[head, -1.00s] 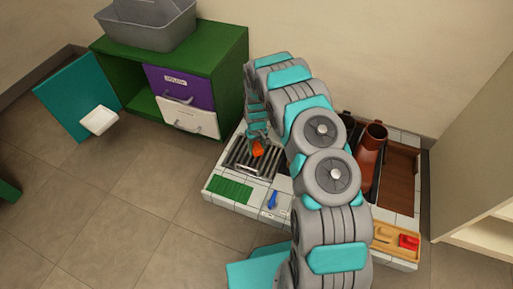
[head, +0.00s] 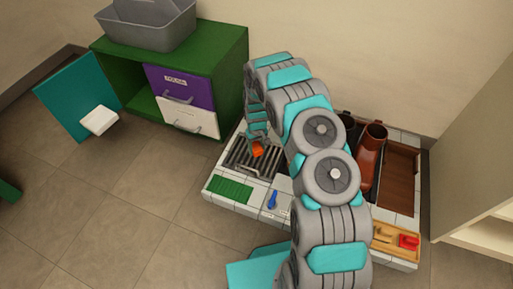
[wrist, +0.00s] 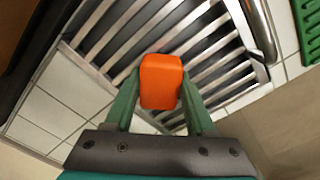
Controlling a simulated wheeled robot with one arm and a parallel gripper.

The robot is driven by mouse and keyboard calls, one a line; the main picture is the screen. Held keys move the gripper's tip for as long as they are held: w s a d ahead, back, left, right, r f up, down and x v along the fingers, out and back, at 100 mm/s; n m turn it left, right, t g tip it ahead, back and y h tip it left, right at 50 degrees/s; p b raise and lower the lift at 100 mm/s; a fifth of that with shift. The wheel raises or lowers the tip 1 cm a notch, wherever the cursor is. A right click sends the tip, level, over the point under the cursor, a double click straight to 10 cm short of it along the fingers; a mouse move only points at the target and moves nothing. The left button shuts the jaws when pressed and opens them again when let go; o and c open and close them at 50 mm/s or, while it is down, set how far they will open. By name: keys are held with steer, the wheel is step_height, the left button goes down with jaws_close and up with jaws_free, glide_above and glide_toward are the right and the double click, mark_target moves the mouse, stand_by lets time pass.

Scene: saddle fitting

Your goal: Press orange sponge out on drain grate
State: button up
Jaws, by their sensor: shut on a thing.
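The orange sponge (head: 257,149) is between the fingers of my gripper (head: 257,140). In the wrist view the sponge (wrist: 161,82) fills the space between the two green fingertips of my gripper (wrist: 160,98), which are shut on its sides. The drain grate (head: 240,160), with dark slots between metal bars, lies below the sponge. The grate also shows behind the sponge in the wrist view (wrist: 215,62). I cannot tell whether the sponge touches the bars.
A green ribbed mat (head: 230,189) and a blue-handled tool (head: 272,199) lie in front of the grate. Brown boots (head: 371,150) and a wooden tray (head: 396,243) are to the right. A green cabinet (head: 225,65) with drawers stands behind left.

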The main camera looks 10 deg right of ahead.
mark_target(256, 146)
steer(key=shift+r+p, duration=0.8)
steer(key=shift+r, duration=2.65)
